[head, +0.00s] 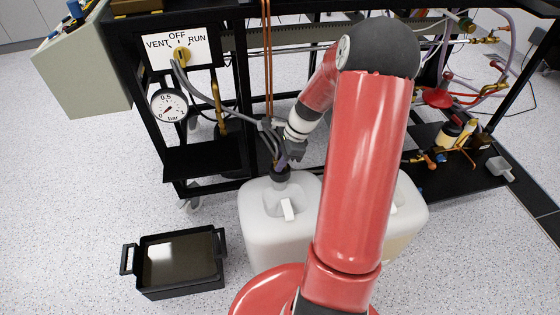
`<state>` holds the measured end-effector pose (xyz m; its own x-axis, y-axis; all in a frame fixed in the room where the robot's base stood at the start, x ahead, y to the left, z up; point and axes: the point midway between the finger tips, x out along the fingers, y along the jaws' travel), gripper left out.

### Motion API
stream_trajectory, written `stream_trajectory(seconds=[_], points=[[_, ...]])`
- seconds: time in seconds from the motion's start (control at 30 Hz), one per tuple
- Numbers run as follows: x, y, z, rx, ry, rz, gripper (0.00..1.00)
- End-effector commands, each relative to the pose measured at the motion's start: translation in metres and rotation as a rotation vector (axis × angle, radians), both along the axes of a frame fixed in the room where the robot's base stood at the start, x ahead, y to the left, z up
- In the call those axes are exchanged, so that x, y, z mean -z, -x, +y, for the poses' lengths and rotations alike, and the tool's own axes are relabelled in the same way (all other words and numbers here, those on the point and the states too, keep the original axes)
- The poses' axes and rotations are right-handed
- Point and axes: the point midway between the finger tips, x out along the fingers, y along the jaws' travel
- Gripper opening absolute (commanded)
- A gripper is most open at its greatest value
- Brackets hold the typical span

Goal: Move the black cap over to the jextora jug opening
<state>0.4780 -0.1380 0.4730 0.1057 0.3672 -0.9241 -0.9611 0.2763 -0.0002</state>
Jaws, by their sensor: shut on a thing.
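The black cap (280,173), with dark hoses running up from it, is at the neck of the left white jug (262,235). I cannot tell whether the cap is seated on the opening or just above it. My gripper (291,157) is shut on the cap, coming in from the upper right; its fingertips are small and partly hidden. A second white jug (407,226) stands to the right, mostly behind my red arm, and its opening is hidden. No jug label is readable, so I cannot tell which one is the jextora jug.
A black frame cart (205,165) with a pressure gauge (169,105) and a VENT/OFF/RUN switch (181,54) stands behind the jugs. A black tray (180,290) lies on the floor at left. Valves and tubing (455,140) crowd the right. The speckled floor at far left is clear.

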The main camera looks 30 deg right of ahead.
Motion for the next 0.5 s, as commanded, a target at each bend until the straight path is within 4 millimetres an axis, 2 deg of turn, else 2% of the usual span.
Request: stream_trajectory(seconds=[0.03,0.5], points=[[-0.008,0.000,0.000,-0.001,0.000,-0.001,0.00],[-0.044,-0.001,0.000,0.001,0.001,-0.002,0.00]])
